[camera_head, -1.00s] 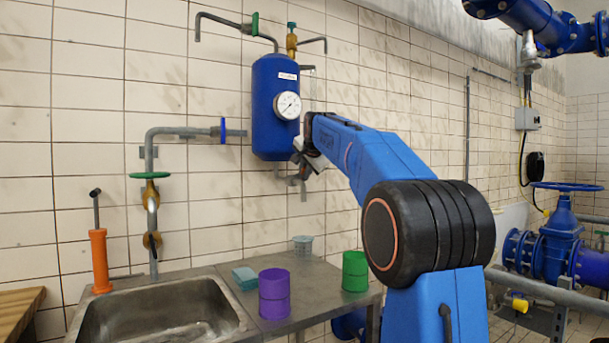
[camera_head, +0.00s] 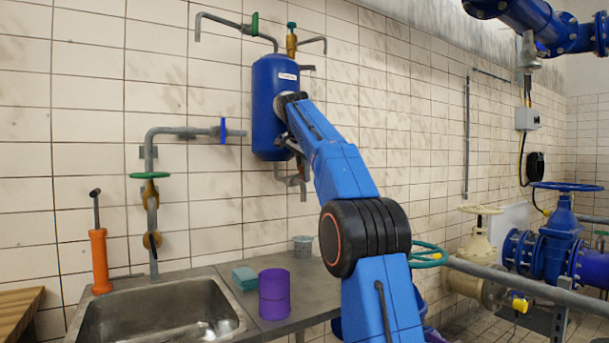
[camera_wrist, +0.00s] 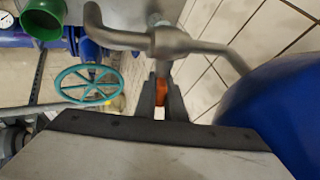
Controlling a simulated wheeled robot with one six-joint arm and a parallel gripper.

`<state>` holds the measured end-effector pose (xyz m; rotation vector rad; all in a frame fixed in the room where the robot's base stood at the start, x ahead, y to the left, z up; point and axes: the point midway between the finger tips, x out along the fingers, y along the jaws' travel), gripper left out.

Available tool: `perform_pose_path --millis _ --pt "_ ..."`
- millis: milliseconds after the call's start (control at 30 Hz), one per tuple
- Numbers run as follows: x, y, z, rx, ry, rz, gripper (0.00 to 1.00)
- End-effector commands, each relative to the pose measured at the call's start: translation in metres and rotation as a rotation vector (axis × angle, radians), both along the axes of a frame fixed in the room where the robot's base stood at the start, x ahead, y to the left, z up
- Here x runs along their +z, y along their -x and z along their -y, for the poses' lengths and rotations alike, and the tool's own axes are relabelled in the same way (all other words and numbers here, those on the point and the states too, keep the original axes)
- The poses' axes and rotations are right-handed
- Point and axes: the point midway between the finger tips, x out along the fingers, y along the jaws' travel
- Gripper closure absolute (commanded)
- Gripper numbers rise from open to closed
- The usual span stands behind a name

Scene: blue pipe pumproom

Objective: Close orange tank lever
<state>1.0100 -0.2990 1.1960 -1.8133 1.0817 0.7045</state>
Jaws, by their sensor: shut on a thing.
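The blue tank (camera_head: 268,78) hangs on the tiled wall in the head view. It fills the right side of the wrist view (camera_wrist: 285,110). Grey pipework (camera_head: 293,180) comes out below the tank, and a bent grey pipe (camera_wrist: 175,43) crosses the top of the wrist view. The orange tank lever (camera_wrist: 161,92) shows as a small orange piece below this pipe, between my fingers. My gripper (camera_wrist: 162,98) is shut on it. In the head view my wrist covers the tank's gauge and the lever cannot be seen.
A sink (camera_head: 160,310) and counter stand below, with a purple cup (camera_head: 274,293), a teal sponge (camera_head: 244,278) and a grey cup (camera_head: 303,245). A blue valve wheel (camera_head: 567,187) and pipes stand at the right. A teal handwheel (camera_wrist: 88,84) shows in the wrist view.

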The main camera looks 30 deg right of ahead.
Motion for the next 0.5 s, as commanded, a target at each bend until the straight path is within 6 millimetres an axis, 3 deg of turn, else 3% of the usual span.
perform_pose_path --millis 433,500 --pt "-0.0028 -0.0004 -0.0004 -0.003 -0.003 -0.012 1.00" --pt "-0.0027 -0.0004 -0.0004 -0.003 -0.003 -0.012 0.79"
